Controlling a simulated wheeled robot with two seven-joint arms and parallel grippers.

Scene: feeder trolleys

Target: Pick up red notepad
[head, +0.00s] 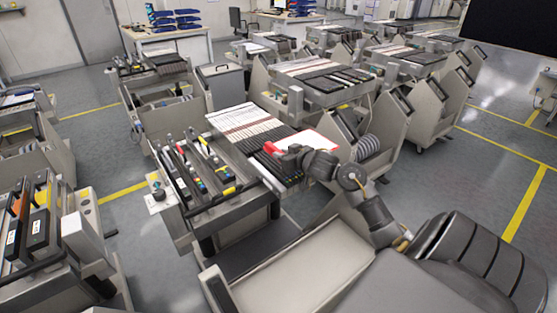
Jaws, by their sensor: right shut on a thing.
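The red notepad (310,139) shows as a pale sheet with red edges, over the right end of the middle trolley's top. My right gripper (283,158) comes in from the lower right and is shut on the notepad. The gripper and wrist cover part of the notepad's near side. A bright red patch shows at the gripper's left end; I cannot tell whether it belongs to the notepad. I cannot tell whether the notepad is clear of the surface below. My left gripper is not in view.
Dark feeders (205,168) lie on the near trolley just left of my gripper. More feeder trolleys stand behind and at the left. Open floor (480,185) with yellow lines lies at the right.

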